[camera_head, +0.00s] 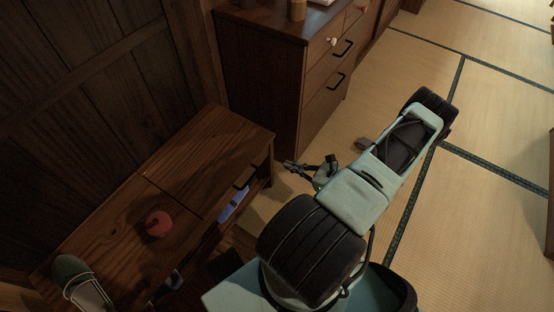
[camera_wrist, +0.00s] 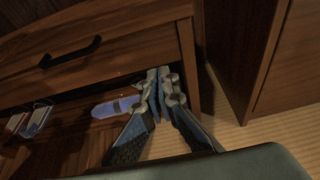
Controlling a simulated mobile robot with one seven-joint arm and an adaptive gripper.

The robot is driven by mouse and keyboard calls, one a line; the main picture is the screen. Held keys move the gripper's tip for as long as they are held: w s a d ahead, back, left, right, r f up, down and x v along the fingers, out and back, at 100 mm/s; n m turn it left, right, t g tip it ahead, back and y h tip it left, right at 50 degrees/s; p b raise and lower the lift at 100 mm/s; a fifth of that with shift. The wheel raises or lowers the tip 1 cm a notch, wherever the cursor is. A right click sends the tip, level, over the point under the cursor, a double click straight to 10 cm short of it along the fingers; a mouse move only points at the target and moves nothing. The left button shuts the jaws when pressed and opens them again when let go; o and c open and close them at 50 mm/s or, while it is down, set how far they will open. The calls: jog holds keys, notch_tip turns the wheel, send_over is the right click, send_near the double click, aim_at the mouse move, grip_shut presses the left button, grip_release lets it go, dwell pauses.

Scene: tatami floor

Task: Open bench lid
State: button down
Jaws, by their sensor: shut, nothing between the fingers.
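The wooden bench (camera_head: 192,168) stands against the dark wall at the left in the head view, its flat top divided by a seam into two panels. The far panel, the lid, lies flat and closed. A black handle (camera_head: 245,177) is on its front; it also shows in the wrist view (camera_wrist: 70,52) at upper left. My gripper (camera_head: 289,166) is shut and empty, in front of the bench's far end. In the wrist view my gripper (camera_wrist: 164,72) is just below the right end of the bench's front board, right of the handle. I cannot tell whether it touches the board.
A red round object (camera_head: 158,224) and a green shoe (camera_head: 82,282) sit on the near panel. A blue item (camera_wrist: 115,107) and other small things lie on the open shelf below. A drawer cabinet (camera_head: 262,82) stands close beyond the bench. Tatami floor (camera_head: 490,110) is clear at right.

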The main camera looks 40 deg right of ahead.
aim_at(263, 158)
jog(key=b+x, duration=0.3)
jog(key=x, duration=0.7)
jog(key=shift+a+f, duration=0.1)
jog(key=shift+f, duration=0.1)
jog(key=shift+s+r, duration=0.2)
jog(key=shift+r, duration=2.05)
jog(key=shift+r, duration=0.1)
